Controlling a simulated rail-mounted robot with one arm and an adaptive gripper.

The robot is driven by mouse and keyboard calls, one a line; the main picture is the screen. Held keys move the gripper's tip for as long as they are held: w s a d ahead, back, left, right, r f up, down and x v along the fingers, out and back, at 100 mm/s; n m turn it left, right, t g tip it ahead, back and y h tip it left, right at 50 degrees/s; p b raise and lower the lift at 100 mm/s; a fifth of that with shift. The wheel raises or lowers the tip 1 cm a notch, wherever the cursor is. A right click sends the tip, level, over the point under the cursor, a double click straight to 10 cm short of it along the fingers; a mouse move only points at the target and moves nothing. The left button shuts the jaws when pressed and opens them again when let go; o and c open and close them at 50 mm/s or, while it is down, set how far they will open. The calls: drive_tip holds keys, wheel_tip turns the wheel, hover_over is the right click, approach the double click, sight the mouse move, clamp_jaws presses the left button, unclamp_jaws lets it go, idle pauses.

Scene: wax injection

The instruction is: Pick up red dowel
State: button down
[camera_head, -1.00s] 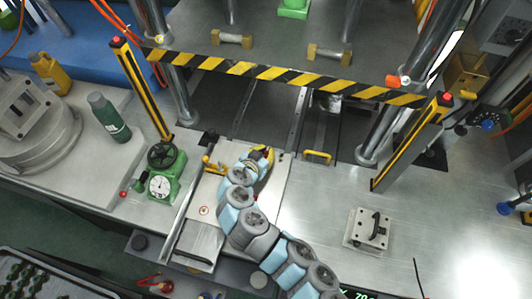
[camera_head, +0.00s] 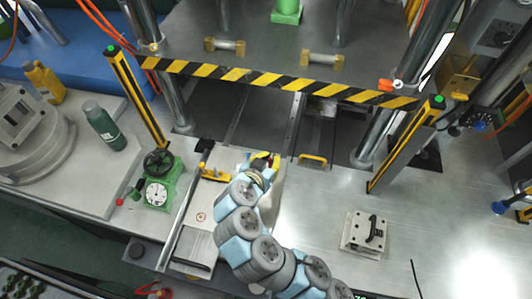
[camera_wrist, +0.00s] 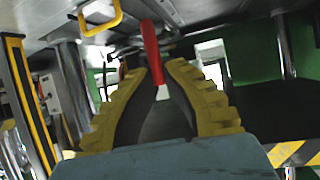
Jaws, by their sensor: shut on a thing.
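The red dowel (camera_wrist: 151,52) shows in the wrist view between the tips of my gripper's two yellow ribbed fingers. Its lower end, near a small white piece, lies between the fingers, and its other end sticks out beyond them. My gripper (camera_wrist: 163,84) is shut on it. In the head view my gripper (camera_head: 264,161) is over the right edge of the light sliding plate in front of the press. Only a small patch of red shows there, and my arm hides much of the plate. I cannot tell whether the dowel touches anything.
A striped press beam (camera_head: 280,81) spans behind my gripper, between two yellow posts. A yellow handle (camera_head: 312,160) is right of it and another (camera_head: 215,173) left. A metal block (camera_head: 365,232) sits right on otherwise open table.

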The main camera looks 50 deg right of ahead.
drive_tip(key=s+a+r+p, duration=0.3)
drive_tip(key=s+p, duration=0.2)
drive_tip(key=p, duration=0.1)
drive_tip(key=shift+s, duration=0.35)
